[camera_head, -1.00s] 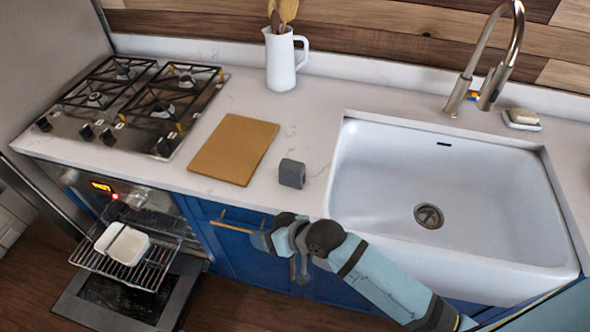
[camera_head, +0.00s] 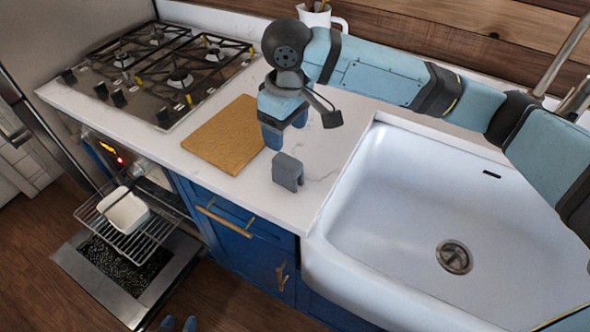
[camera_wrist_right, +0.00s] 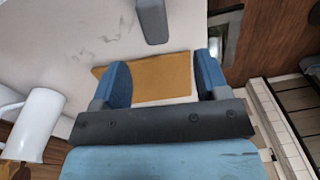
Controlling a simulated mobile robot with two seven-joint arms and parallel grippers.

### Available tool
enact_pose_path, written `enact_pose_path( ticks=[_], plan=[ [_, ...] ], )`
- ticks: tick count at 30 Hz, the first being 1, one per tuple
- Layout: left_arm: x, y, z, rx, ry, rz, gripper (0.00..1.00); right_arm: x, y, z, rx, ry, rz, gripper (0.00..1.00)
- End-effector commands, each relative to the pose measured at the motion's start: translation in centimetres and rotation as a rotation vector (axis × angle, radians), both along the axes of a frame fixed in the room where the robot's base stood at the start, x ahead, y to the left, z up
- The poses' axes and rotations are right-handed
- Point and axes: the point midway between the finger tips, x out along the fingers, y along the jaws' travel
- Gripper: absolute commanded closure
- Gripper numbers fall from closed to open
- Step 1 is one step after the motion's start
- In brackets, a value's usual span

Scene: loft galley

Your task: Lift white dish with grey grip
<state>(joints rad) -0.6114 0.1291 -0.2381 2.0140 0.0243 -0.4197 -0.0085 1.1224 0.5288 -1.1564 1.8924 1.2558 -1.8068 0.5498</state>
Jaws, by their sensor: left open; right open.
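The white dish (camera_head: 126,212) is rectangular and sits on the wire rack of the open oven at the lower left. The grey grip (camera_head: 287,172) is a small block-like piece standing on the counter between the cutting board and the sink. My right gripper (camera_head: 284,132) is open and empty above the counter, just behind the grey grip, fingers pointing down. In the right wrist view the grey grip (camera_wrist_right: 152,20) is at the top, beyond the open fingers (camera_wrist_right: 164,82). My left gripper (camera_head: 179,323) shows only blue fingertips at the bottom edge, apart and empty.
A wooden cutting board (camera_head: 226,136) lies left of the right gripper. A gas hob (camera_head: 165,75) is further left, the sink (camera_head: 420,225) to the right. A white pitcher (camera_head: 322,17) stands behind my right arm. The lowered oven door (camera_head: 125,285) lies below the rack (camera_head: 150,235).

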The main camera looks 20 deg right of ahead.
Motion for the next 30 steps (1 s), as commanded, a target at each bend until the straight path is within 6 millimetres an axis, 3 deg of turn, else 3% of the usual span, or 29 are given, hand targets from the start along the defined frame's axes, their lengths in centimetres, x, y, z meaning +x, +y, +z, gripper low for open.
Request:
enact_pose_path(
  ticks=[5, 15, 25, 30],
  plan=[
    [0.1, 0.0, -0.2, -0.001, -0.003, 0.002, 0.57, 0.1, -0.8, 0.1, -0.043, 0.01, -0.007, 0.32],
    [0.2, 0.5, -0.5, 0.004, -0.001, 0.004, 0.57, 0.1, -0.7, -6.0, -0.042, 0.011, -0.008, 0.32],
    [0.2, 0.3, -0.5, 0.0, 0.0, 0.005, 0.57, 0.5, -0.4, -8.9, -0.04, 0.009, -0.007, 0.32],
    [0.2, 0.1, -0.6, -0.003, 0.002, 0.005, 0.57, 1.2, 0.2, -11.4, -0.042, 0.009, -0.007, 0.32]
  ],
)
